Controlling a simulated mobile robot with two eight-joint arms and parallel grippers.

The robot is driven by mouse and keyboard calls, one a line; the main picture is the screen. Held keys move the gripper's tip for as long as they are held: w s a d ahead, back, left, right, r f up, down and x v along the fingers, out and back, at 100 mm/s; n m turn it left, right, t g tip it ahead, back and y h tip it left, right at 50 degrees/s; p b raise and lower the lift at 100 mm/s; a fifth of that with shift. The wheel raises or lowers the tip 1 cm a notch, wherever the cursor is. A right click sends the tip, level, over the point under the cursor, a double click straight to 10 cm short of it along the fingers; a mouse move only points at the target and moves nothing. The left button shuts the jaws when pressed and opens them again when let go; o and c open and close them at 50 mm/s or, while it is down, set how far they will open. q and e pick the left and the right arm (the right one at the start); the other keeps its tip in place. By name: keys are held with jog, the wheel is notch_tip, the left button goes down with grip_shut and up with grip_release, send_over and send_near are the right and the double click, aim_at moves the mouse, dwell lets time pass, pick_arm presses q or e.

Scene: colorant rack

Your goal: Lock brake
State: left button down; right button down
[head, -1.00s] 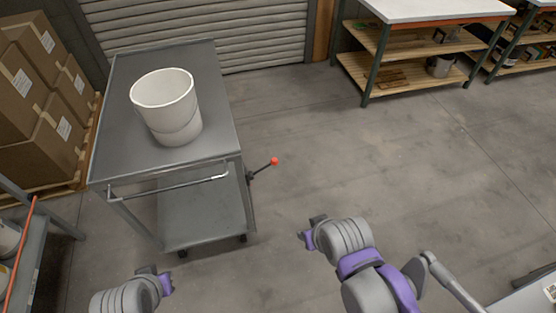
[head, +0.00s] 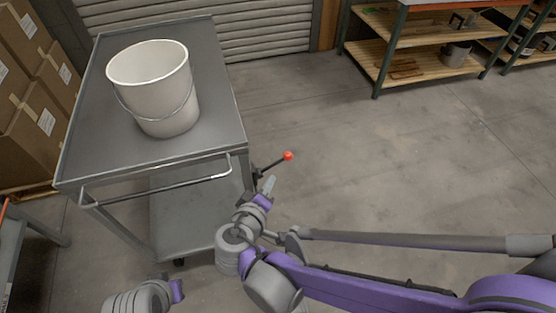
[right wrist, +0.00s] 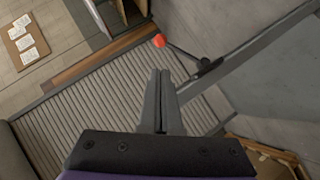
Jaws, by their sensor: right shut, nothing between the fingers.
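The brake is a dark lever (head: 272,166) with a red knob (head: 288,155), sticking out to the right from the side of the grey metal cart (head: 95,150). In the right wrist view the red knob (right wrist: 159,41) and its lever (right wrist: 185,53) lie just beyond my fingertips. My right gripper (head: 269,184) is shut and empty, just below the lever in the head view. Its two fingers (right wrist: 161,75) are together, apart from the knob in the wrist view. My left arm shows at the lower left of the head view (head: 178,290); its fingers are not clear.
A white bucket (head: 155,85) stands on the cart top. Cardboard boxes (head: 35,120) are stacked to the left. A shelf (head: 420,62) stands at the back right. The concrete floor right of the cart is clear.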

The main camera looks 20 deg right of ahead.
aim_at(280, 161)
pick_arm(q)
jog(key=shift+w+f, duration=0.3)
jog(key=shift+f, duration=0.3)
pick_arm(e)
jog(key=shift+w+a+t, duration=0.3)
jog(key=shift+w+a, duration=0.05)
jog(key=shift+a, duration=0.2)
jog(key=shift+w+a+t, duration=0.3)
jog(key=shift+a, duration=0.25)
pick_arm(q)
jog(key=shift+b, duration=0.3)
pick_arm(e)
jog(key=shift+w, duration=0.1)
